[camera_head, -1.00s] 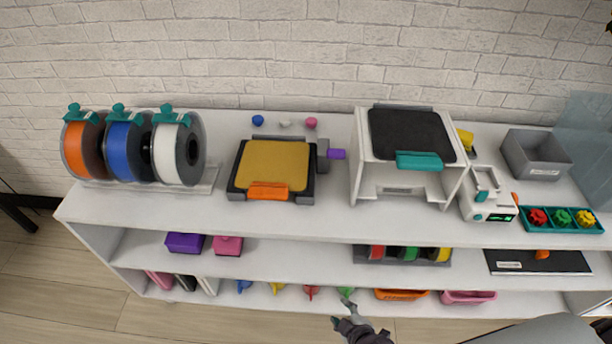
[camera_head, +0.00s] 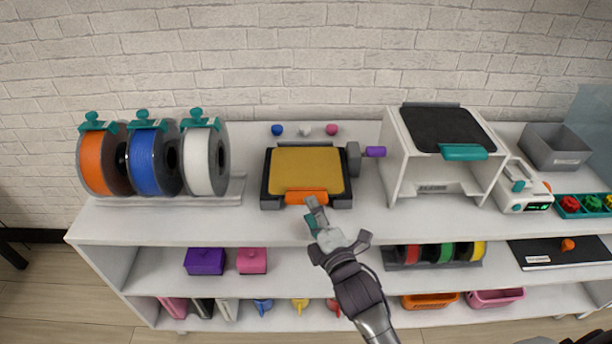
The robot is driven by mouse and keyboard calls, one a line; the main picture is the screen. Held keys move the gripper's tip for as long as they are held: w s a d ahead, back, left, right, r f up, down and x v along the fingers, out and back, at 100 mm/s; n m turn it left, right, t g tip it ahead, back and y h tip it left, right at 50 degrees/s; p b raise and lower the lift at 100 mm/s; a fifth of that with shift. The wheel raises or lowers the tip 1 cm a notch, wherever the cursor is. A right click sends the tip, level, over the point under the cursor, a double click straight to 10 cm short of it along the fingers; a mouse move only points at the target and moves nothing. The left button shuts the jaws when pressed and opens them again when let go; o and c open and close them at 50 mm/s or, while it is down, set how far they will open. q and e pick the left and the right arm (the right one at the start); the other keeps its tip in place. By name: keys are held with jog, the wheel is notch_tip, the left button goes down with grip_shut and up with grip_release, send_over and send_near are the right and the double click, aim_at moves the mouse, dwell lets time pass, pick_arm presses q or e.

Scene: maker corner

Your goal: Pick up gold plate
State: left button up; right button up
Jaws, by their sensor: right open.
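The gold plate (camera_head: 306,170) lies flat on a black base (camera_head: 268,201) on the top of the shelf unit. It has an orange tab (camera_head: 306,197) on its front edge. My right gripper (camera_head: 317,213) is open and just in front of the orange tab, close to the top's front edge. Whether its fingers touch the tab cannot be told. My left gripper is not in view.
Spools (camera_head: 153,163) stand on a rack to the left. A white box with a dark lid (camera_head: 440,130) stands to the right, past a purple knob (camera_head: 375,152). Small blue, white and pink pieces lie behind the base. Shelves below hold bins and tools.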

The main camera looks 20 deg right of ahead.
aim_at(304, 193)
jog(key=w, duration=0.5)
jog(key=shift+w+a+r+p, duration=0.1)
jog(key=shift+w+a+p, duration=0.1)
jog(key=shift+w+p, duration=0.15)
jog(key=shift+r, duration=0.1)
grip_shut()
